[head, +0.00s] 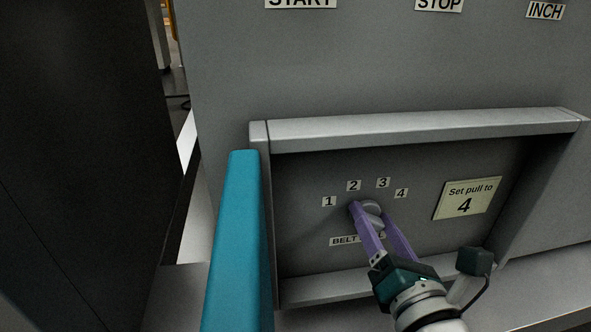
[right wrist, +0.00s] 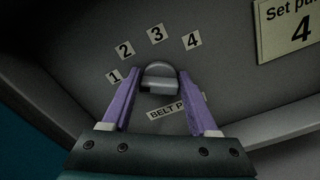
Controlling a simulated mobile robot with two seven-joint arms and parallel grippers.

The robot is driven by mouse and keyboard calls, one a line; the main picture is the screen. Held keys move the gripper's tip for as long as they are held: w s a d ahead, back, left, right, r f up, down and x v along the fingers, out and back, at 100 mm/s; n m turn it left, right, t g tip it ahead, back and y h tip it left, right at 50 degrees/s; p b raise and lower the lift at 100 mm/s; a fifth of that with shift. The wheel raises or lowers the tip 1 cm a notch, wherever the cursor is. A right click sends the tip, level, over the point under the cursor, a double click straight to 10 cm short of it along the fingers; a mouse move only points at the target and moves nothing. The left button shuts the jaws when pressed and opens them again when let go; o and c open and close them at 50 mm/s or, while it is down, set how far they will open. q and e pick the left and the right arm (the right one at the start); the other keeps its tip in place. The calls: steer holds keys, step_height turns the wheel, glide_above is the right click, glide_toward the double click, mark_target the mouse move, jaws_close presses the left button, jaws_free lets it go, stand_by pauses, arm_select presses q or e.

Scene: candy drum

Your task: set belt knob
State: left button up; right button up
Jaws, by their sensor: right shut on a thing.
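The grey belt knob (head: 372,207) sits on the recessed panel (head: 310,180), below the number labels 1 to 4. It also shows in the right wrist view (right wrist: 159,72). My right gripper (head: 371,213) has its purple fingers on either side of the knob, shut on it. In the right wrist view my right gripper (right wrist: 159,80) hides part of the BELT label (right wrist: 168,112). I cannot tell which number the knob points at. A pale note (head: 467,198) right of the numbers reads "Set pull to 4". My left gripper is not in view.
A raised grey frame (head: 420,124) surrounds the recessed panel. A tall teal bar (head: 238,240) stands at the recess's left edge. START (head: 300,3), STOP (head: 439,4) and INCH (head: 545,11) labels are above. A dark upright surface (head: 80,160) fills the far left.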

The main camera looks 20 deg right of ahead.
steer(key=m, duration=0.6)
steer(key=shift+d+f+m+b, duration=0.15)
steer(key=shift+f+m+b, duration=0.1)
steer(key=shift+m+b, duration=0.05)
steer(key=m, duration=0.5)
steer(key=shift+f, duration=0.2)
steer(key=m+b, duration=0.1)
steer(key=m, duration=1.1)
steer(key=shift+f, duration=0.2)
steer(key=shift+m, duration=0.3)
steer(key=o, duration=1.4)
steer(key=shift+a, duration=0.2)
